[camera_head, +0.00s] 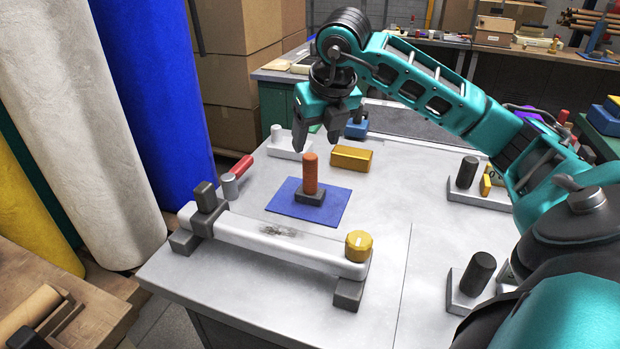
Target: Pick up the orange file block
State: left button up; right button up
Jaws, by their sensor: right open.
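The orange file block, an upright orange cylinder (310,174) on a small dark base (310,197), stands on a blue mat (279,204) on the grey worktable. My right gripper (316,143) points down with its fingers apart and empty. In the picture it is just above the orange top; I cannot tell the exact depth gap between them. My left gripper is not in view.
A white bar fixture (270,240) with a yellow knob (359,246) lies in front of the mat. A golden block (351,157) sits behind it to the right. A red-handled tool (236,174) is at left. Black-handled fixtures (477,274) stand at right. Tall rolls (85,120) stand beyond the left edge.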

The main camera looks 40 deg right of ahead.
aim_at(311, 159)
jog(key=x, duration=0.6)
jog(key=shift+f, duration=0.3)
jog(key=x, duration=0.4)
jog(key=shift+s+d+f, duration=0.15)
jog(key=shift+s+f, duration=0.05)
jog(key=shift+s, duration=0.1)
jog(key=shift+w+f, duration=0.3)
jog(key=shift+f, duration=0.2)
jog(key=shift+c, duration=0.4)
jog(key=c, duration=1)
jog(key=shift+o, duration=0.2)
jog(key=shift+r, duration=0.15)
notch_tip(311, 159, up, 20)
jog(key=p, duration=0.2)
jog(key=shift+f, duration=0.2)
